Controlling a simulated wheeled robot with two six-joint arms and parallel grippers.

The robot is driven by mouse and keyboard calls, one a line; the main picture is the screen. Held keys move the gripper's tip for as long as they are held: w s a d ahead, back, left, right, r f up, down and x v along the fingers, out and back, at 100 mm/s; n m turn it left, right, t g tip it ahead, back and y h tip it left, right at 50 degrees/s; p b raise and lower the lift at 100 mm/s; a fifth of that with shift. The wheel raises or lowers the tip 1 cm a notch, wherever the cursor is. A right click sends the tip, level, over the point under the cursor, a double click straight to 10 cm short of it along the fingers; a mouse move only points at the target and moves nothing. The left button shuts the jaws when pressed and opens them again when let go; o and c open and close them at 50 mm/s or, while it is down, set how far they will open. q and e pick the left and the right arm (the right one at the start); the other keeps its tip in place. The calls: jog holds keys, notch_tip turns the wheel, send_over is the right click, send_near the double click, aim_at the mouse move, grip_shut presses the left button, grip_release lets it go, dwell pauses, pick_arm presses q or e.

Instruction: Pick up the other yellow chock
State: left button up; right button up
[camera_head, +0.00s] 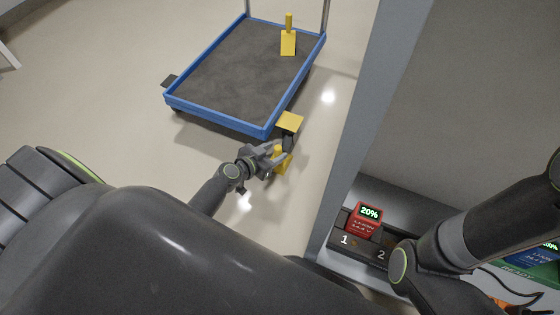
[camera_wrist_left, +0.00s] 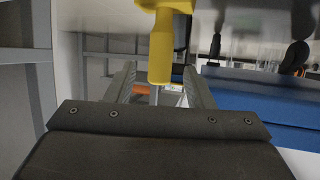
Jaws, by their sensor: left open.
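My left gripper (camera_head: 279,153) is open there. In the left wrist view the chock's yellow handle (camera_wrist_left: 160,58) comes down from the top between the two open fingers (camera_wrist_left: 159,88). I cannot tell whether either finger touches it. Another yellow chock (camera_head: 288,43) with an upright handle stands on the cart's grey deck, near its far right corner. My right gripper is out of view.
A grey upright panel (camera_head: 365,110) stands to the right. Behind it a shelf holds a red battery (camera_head: 366,219) reading 20%. The floor left of the cart is clear.

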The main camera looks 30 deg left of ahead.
pick_arm(q)
jog(key=shift+b+x, duration=0.65)
jog(key=shift+x, duration=1.6)
jog(key=shift+c, duration=0.5)
grip_shut()
